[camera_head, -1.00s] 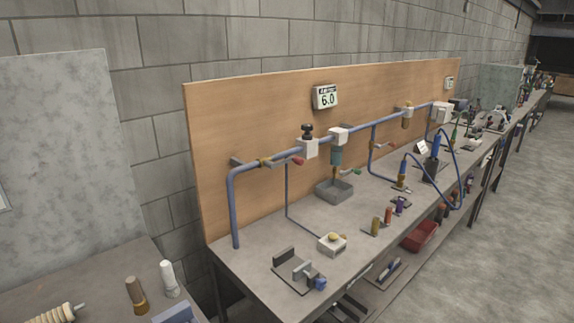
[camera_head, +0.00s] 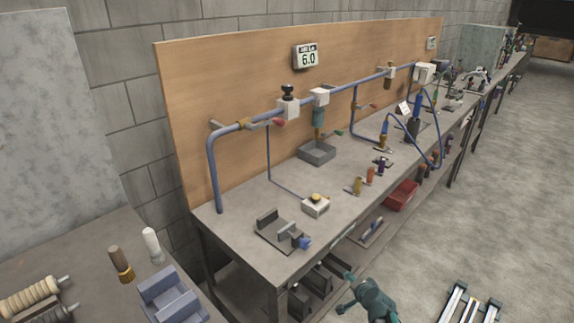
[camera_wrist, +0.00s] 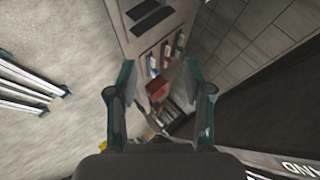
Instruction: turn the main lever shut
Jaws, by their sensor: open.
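A lever with a red tip (camera_head: 279,122) sits on a brass valve (camera_head: 243,126) in the blue pipe, near the left end of the wooden panel. The lever lies roughly along the pipe in the head view. My gripper (camera_wrist: 160,82) is open in the wrist view, its two teal-edged fingers spread with nothing between them. A teal part of my arm shows at the bottom of the head view, in front of the bench and well away from the lever. I cannot make out the lever in the wrist view.
A red bin (camera_head: 402,195) is on the lower shelf. A gauge (camera_head: 306,56) reads 6.0. Floor is open at right, beyond rails (camera_head: 470,303).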

